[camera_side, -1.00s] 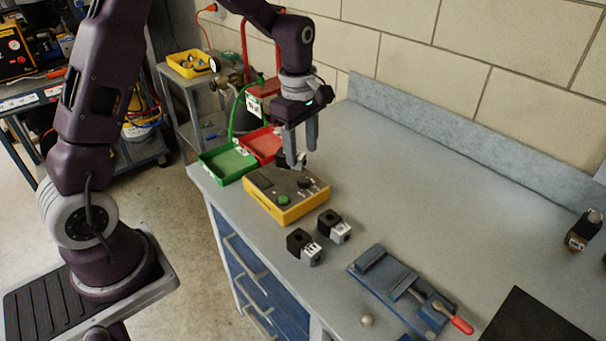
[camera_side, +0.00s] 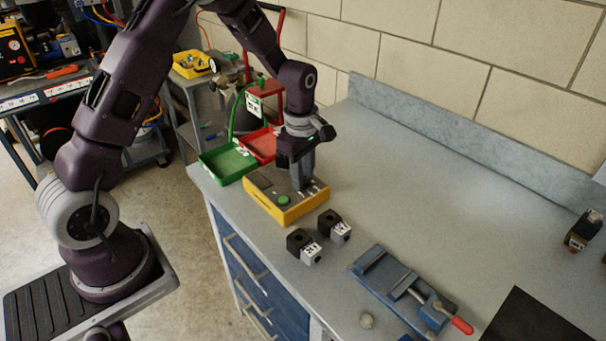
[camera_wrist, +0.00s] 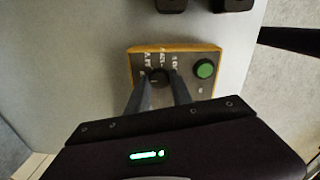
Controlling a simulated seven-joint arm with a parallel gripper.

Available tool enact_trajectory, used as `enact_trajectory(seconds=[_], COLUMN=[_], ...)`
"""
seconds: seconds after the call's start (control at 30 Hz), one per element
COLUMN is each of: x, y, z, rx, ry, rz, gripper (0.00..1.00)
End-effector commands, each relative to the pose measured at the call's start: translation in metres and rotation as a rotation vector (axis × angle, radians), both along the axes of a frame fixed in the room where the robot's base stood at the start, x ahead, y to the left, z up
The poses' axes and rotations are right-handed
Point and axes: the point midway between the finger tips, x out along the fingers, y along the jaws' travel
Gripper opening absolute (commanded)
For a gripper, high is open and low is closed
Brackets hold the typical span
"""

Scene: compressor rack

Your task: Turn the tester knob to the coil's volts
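The tester (camera_side: 287,212) is a yellow box with a grey top on the bench; it also shows in the wrist view (camera_wrist: 207,49). It has a green button (camera_wrist: 204,69) and a dark knob (camera_wrist: 158,77) with white printed labels beside it. My gripper (camera_side: 302,187) points down over the tester, fingertips low at the knob. In the wrist view the fingers (camera_wrist: 159,84) are apart, one on each side of the knob; contact is not clear. The label text is too small to read. Two black coils with pale connectors, a nearer one (camera_side: 298,240) and a farther one (camera_side: 329,219), lie beside the tester.
A green tray (camera_side: 228,166) and a red tray (camera_side: 258,146) stand behind the tester. The bench's right middle is clear.

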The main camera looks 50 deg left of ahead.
Motion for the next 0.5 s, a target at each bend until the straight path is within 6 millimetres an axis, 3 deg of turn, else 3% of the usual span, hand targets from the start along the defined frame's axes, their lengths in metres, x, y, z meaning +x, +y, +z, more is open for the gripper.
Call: enact_trajectory(seconds=[0.5], x=[0.0005], y=[0.0004], z=[0.0005], rx=[0.001], ry=[-0.002], rz=[-0.111], gripper=[0.0])
